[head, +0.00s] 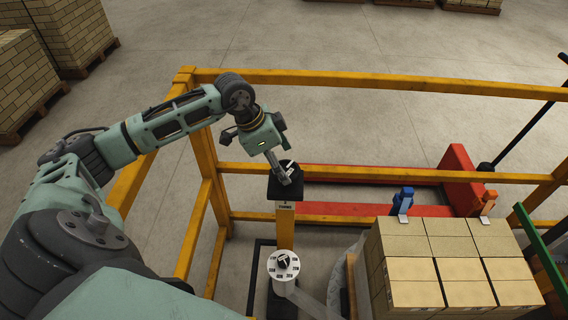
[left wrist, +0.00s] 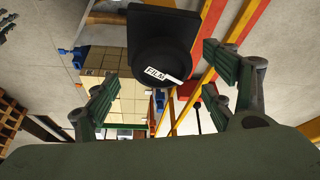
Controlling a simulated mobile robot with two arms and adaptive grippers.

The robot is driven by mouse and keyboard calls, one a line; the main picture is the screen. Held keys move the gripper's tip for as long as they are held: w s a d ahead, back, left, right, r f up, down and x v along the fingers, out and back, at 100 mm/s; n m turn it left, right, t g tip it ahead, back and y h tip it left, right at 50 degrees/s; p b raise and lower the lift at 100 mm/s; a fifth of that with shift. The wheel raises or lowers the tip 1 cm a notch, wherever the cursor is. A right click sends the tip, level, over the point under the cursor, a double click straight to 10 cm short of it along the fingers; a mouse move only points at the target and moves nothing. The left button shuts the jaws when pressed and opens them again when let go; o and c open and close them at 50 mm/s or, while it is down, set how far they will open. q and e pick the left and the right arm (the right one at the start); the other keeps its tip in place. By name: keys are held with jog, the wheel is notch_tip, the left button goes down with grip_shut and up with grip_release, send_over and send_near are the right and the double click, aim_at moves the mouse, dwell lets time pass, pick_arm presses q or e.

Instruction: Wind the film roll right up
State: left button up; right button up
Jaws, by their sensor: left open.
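A black knob labelled FILM (left wrist: 160,62) sits on a square black block (head: 303,190) at the top of an orange post (head: 285,232). A small sign below the block seems to read "3 turns". My left gripper (head: 286,176) is just above the knob and covers part of it in the head view. In the left wrist view the two fingers of my left gripper (left wrist: 165,82) stand apart, with the knob beyond and between them; I cannot tell that they touch it. A pale translucent sheet (head: 322,298), perhaps film, hangs low beside the post. My right gripper is not in view.
Yellow rails (head: 380,82) fence the area; red beams (head: 380,212) lie low.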

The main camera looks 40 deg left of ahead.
pick_arm(q)
jog(key=shift+p+x, duration=0.3)
jog(key=shift+x, duration=1.05)
jog(key=c, duration=1.1)
